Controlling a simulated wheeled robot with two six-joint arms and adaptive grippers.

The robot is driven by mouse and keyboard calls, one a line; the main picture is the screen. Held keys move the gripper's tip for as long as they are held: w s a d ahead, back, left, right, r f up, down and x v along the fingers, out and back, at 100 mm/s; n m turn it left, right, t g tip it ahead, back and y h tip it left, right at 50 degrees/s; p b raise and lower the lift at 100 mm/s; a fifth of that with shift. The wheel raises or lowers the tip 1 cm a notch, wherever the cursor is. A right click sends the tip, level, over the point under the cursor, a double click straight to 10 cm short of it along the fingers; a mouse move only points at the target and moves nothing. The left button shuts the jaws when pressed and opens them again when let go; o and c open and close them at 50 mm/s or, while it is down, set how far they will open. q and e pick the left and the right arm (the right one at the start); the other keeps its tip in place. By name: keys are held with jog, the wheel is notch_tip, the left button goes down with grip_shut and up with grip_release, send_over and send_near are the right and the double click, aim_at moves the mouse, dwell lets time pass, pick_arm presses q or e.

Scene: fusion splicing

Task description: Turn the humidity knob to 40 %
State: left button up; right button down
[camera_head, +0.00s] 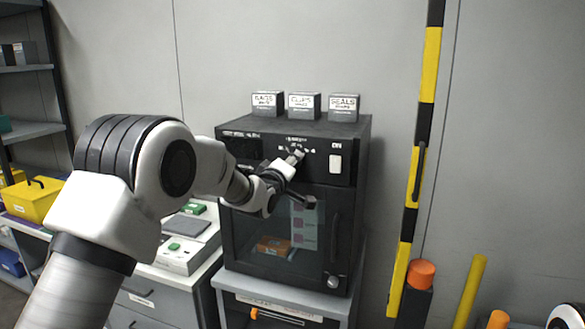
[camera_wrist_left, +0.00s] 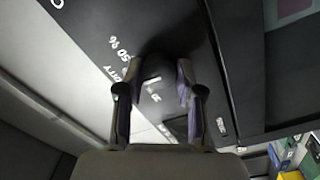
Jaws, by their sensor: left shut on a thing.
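The humidity knob (camera_wrist_left: 154,70) is a dark round knob on the black front panel of the cabinet (camera_head: 340,210). In the left wrist view it sits between the two fingers of my left gripper (camera_wrist_left: 157,95), which is shut on it. In the head view my left gripper (camera_head: 296,156) reaches the panel and covers the knob. White scale print (camera_wrist_left: 122,60) shows beside the knob, partly readable; the knob's pointer and its setting cannot be made out. My right gripper is not in view.
A white switch (camera_head: 336,164) under an "ON" label is right of the knob. Below is a dark glass door with a handle (camera_head: 334,238). Three labelled boxes (camera_head: 304,105) stand on top. A yellow-black striped post (camera_head: 428,80) stands at the right.

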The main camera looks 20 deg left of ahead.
pick_arm(q)
jog(key=shift+n, duration=0.4)
jog(key=o, duration=1.2)
jog(key=shift+c, duration=0.2)
jog(key=s, duration=1.2)
jog(key=shift+a+f, duration=0.15)
jog(key=shift+a, duration=0.25)
